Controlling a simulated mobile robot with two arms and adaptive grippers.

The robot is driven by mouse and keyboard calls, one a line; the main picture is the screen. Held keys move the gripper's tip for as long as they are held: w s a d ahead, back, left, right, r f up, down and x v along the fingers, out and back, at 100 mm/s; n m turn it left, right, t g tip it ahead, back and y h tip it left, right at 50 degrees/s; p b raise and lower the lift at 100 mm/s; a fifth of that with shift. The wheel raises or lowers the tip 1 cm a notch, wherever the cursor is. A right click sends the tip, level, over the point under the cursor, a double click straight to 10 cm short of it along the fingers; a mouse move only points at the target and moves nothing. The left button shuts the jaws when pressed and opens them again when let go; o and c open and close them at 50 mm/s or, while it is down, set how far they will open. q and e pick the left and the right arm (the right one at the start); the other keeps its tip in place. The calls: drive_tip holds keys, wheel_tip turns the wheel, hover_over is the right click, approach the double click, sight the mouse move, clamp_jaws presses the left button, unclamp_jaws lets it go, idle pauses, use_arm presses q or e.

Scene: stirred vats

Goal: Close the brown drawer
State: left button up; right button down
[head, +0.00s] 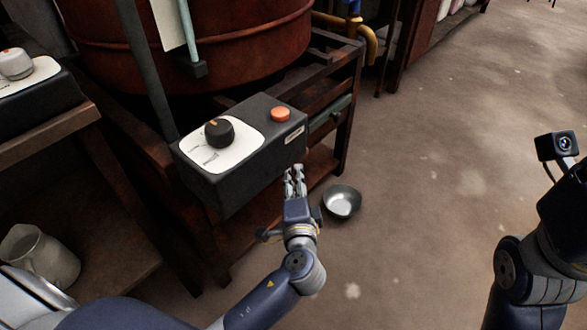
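The wooden stand (352,95) under the red-brown vat (190,40) has brown slatted parts on its right side. A brown front (322,97) there, above a grey-green bar (330,116), may be the drawer. The control box hides part of it, and I cannot tell how far it stands open. My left gripper (294,172) is in front of the dark control box's lower right end, nearer to me than the brown front. Its fingers lie close together with nothing seen between them. My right arm shows at the right edge, but its gripper is out of view.
The dark control box (235,175) carries a black knob (219,131) and an orange button (280,114). A metal bowl (342,202) lies on the floor right of my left gripper. A pitcher (40,256) stands at lower left. The floor at right is clear.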

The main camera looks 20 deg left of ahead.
use_arm(q)
drive_tip(key=v, duration=0.5)
drive_tip(key=shift+s, duration=0.15)
